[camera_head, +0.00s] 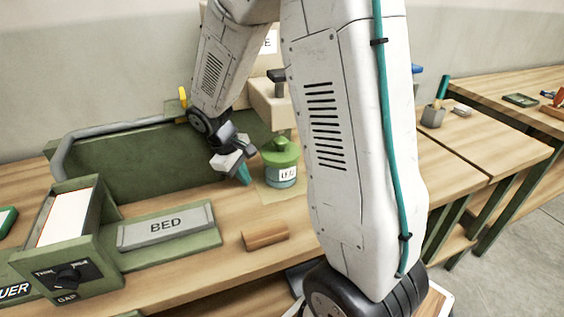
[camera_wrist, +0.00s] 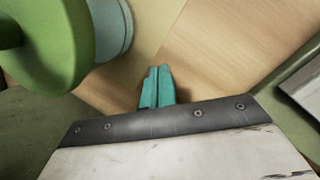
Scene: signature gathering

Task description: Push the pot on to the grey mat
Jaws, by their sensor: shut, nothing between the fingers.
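The pot (camera_head: 281,160) is green with a domed, knobbed lid and a pale label. It stands upright on a tan square (camera_head: 285,192) on the wooden bench. In the wrist view its lid (camera_wrist: 55,40) fills the upper left. A flat grey plate marked BED (camera_head: 165,228), in a green frame, lies to the left and nearer; it is the only grey mat-like surface I can make out. My gripper (camera_head: 244,175) is shut and empty, low beside the pot's left side. Its teal fingertips (camera_wrist: 157,88) appear apart from the pot.
A green box with white sheets (camera_head: 68,217) stands left of the plate. A brown wooden block (camera_head: 264,236) lies in front of the pot. A dark green panel with a grey rail (camera_head: 120,128) stands behind. Bare bench lies between pot and plate. My arm hides part of the right side.

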